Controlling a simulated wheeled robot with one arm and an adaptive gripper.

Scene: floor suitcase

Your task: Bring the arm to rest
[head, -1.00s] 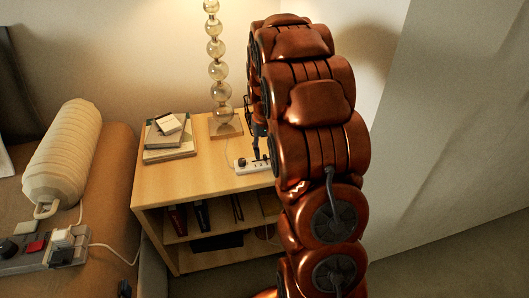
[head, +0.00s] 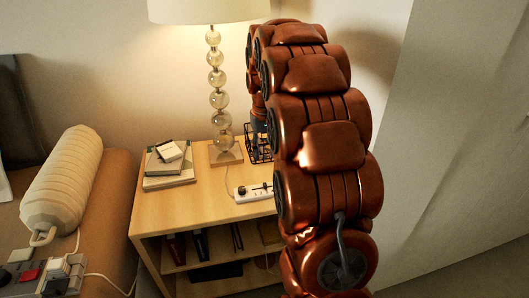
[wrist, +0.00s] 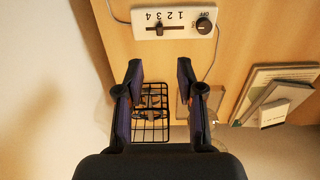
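My gripper (wrist: 158,88) shows in the wrist view with its two dark fingers spread apart and nothing between them. It hangs above the wooden side table, over a small black wire rack (wrist: 151,128). In the head view my copper-coloured arm arches up over the right part of the table and hides most of the gripper. A white control strip (wrist: 174,22) with a slider and a round knob lies on the table just beyond the fingertips. It also shows in the head view (head: 253,192).
A lamp with a glass-ball stem (head: 217,78) stands on the side table (head: 180,211), close to my arm. Books (head: 169,167) lie at the table's left. A sofa with a cream bolster (head: 66,180) is at left. A wall stands close on the right.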

